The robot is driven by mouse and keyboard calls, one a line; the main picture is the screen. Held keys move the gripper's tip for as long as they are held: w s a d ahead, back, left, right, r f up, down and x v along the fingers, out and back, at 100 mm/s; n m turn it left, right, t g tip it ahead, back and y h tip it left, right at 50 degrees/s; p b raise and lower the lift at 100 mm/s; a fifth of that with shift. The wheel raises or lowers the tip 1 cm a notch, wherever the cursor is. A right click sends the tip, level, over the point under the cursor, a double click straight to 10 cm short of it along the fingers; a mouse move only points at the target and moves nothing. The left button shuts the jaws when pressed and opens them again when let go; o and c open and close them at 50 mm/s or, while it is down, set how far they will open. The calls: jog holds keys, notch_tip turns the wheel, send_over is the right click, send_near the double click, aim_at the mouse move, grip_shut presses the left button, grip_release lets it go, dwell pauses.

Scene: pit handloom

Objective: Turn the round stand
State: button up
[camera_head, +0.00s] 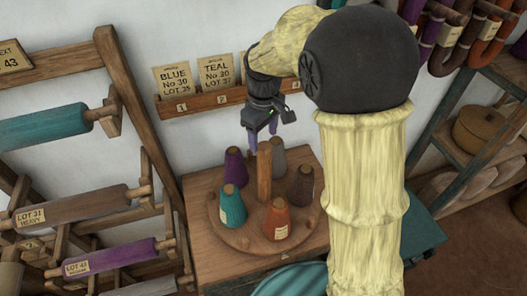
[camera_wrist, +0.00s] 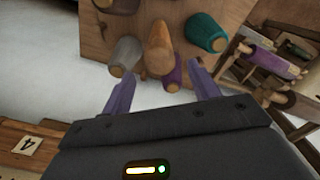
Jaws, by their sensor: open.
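The round stand (camera_head: 245,239) is a wooden disc on a wooden chest or table. A wooden post (camera_head: 264,175) rises from its middle. Around the post stand several cones: purple (camera_head: 235,165), grey (camera_head: 279,160), brown (camera_head: 302,187), orange (camera_head: 277,220) and teal (camera_head: 231,206). My gripper (camera_head: 262,150) is open, its purple fingers by the top of the post. In the wrist view, the post (camera_wrist: 159,48) points towards the gap between my fingertips (camera_wrist: 161,70). The grey cone (camera_wrist: 126,56) and purple cone (camera_wrist: 172,76) lie close to the fingers. I cannot tell whether anything touches.
A card rack (camera_head: 215,98) with blue and teal lot cards is on the wall behind. A wooden rack with teal, brown and purple rolls (camera_head: 110,257) stands at left. Shelves with a basket (camera_head: 477,130) stand at right. A teal rounded thing (camera_head: 290,281) is in front.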

aim_at(264, 154)
notch_tip(264, 154, down, 8)
jog(key=shift+r+p, duration=0.1)
jog(key=shift+p, duration=0.65)
jog(key=shift+c, duration=0.4)
grip_shut()
